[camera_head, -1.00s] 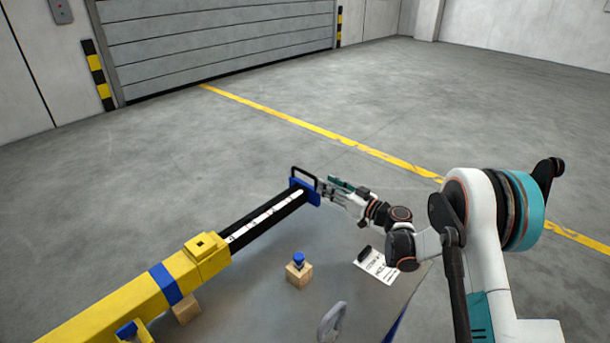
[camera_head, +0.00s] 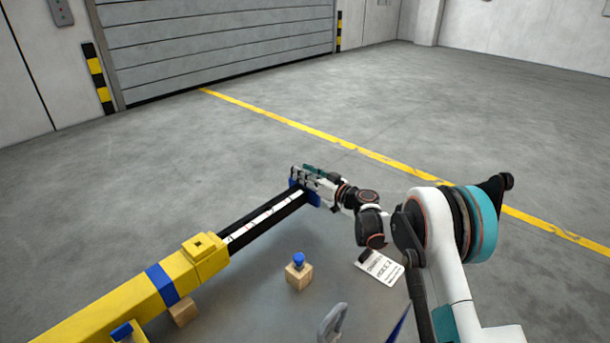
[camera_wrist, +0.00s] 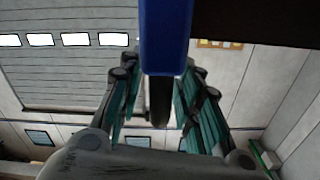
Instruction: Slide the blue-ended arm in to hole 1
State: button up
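The black sliding arm (camera_head: 265,219) with a white marked strip sticks out of the yellow beam (camera_head: 110,312) towards the upper right. Its blue end (camera_head: 292,184) is partly hidden behind my gripper (camera_head: 305,176). In the wrist view the blue end (camera_wrist: 166,38) hangs down from the top, and a black handle (camera_wrist: 160,113) lies below it. My gripper (camera_wrist: 155,105) has its teal-padded fingers apart, one on each side of the handle. Gaps show between the handle and the fingers. I cannot make out hole 1 or its number.
A wooden block with a blue knob (camera_head: 298,272) stands on the grey table (camera_head: 250,305). A white printed card (camera_head: 378,267) lies to its right. A grey loop-shaped part (camera_head: 331,322) is at the front. The floor beyond the table is clear.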

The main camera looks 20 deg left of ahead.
aim_at(263, 214)
grip_shut()
jog(key=shift+s, duration=0.1)
jog(key=s+a, duration=0.2)
jog(key=s, duration=0.4)
jog(key=s+a+b, duration=0.1)
jog(key=s+a, duration=0.2)
jog(key=s, duration=0.3)
jog(key=s+a+b, duration=0.1)
jog(key=s+a, duration=0.1)
jog(key=s, duration=0.4)
jog(key=shift+a+f, duration=0.1)
jog(key=shift+a, duration=0.1)
grip_release()
notch_tip(263, 214, up, 10)
